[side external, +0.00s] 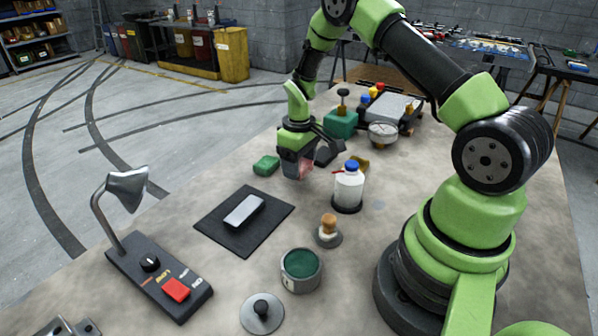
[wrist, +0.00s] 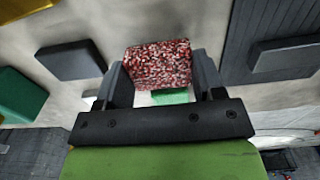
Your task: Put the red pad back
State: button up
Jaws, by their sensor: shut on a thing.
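The red speckled pad (wrist: 157,65) is between the two fingers of my gripper (wrist: 158,84) in the wrist view. My gripper is shut on it. In the side view my gripper (side external: 298,168) hangs over the middle of the table, with a little of the red pad (side external: 306,167) showing and the rest hidden by the fingers. The pad appears held above the table top. A green block (side external: 266,165) lies just left of my gripper. Where the pad belongs cannot be told from these views.
A white bottle with a blue cap (side external: 349,187) stands close right of my gripper. A black mat (side external: 270,212) with a grey block is in front left. A green tin (side external: 301,271), a stamp (side external: 328,232) and a lamp panel (side external: 160,275) stand nearer. Bare table surrounds the mat.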

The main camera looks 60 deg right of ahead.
jog(key=shift+f, duration=1.35)
jog(key=shift+f, duration=0.15)
jog(key=o, duration=0.9)
